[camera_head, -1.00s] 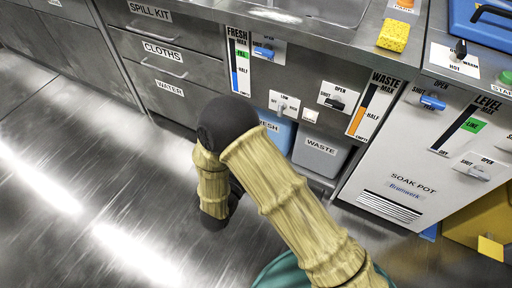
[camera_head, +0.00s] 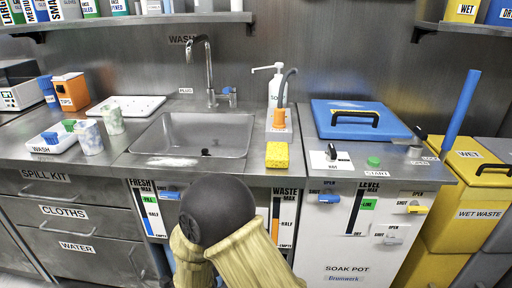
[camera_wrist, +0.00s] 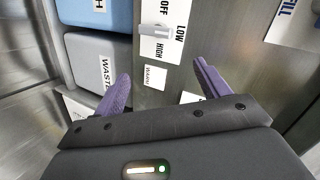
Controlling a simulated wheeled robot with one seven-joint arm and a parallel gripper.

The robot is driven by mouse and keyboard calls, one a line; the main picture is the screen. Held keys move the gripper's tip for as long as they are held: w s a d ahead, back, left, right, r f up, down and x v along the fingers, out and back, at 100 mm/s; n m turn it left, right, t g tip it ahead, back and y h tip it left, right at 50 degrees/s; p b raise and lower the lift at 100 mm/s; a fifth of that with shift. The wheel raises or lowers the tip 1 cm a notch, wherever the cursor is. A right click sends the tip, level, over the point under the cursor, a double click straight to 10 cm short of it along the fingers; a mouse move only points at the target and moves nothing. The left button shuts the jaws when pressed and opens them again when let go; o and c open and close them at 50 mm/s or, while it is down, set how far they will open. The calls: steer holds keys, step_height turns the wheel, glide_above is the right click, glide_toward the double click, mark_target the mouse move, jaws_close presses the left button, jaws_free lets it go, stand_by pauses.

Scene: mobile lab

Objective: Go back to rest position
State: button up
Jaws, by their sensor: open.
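My gripper (camera_wrist: 158,88) shows in the wrist view with its two purple fingers spread apart and nothing between them. It faces the steel cabinet front (camera_wrist: 150,80), near a switch plate (camera_wrist: 163,30) marked OFF, LOW and HIGH. In the head view my arm, with wood-like links and a dark joint, rises at the bottom middle in front of the sink cabinet. My gripper itself is hidden in the head view.
The sink (camera_head: 195,135) and its tap (camera_head: 208,75) are behind my arm. A yellow sponge (camera_head: 277,155) lies right of the sink. The soak pot (camera_head: 345,255) and yellow wet waste bin (camera_head: 450,225) stand right. A waste tub (camera_wrist: 100,60) is close to my gripper's left.

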steer(key=d+r+n+g+y+p, duration=0.1)
steer(key=d+r+n+g+p, duration=0.2)
steer(key=d, duration=0.4)
steer(key=d+r+n+g, duration=0.2)
steer(key=d+r+n, duration=0.35)
steer(key=d, duration=0.25)
steer(key=s+d+r+n+g+h+p, duration=0.2)
steer(key=s+d+r+n+g+p, duration=0.3)
steer(key=s+d, duration=0.9)
step_height(320, 180, up, 38)
steer(key=w+p, duration=0.1)
steer(key=p, duration=3.4)
steer(key=shift+d, duration=0.4)
steer(key=shift+n, duration=0.25)
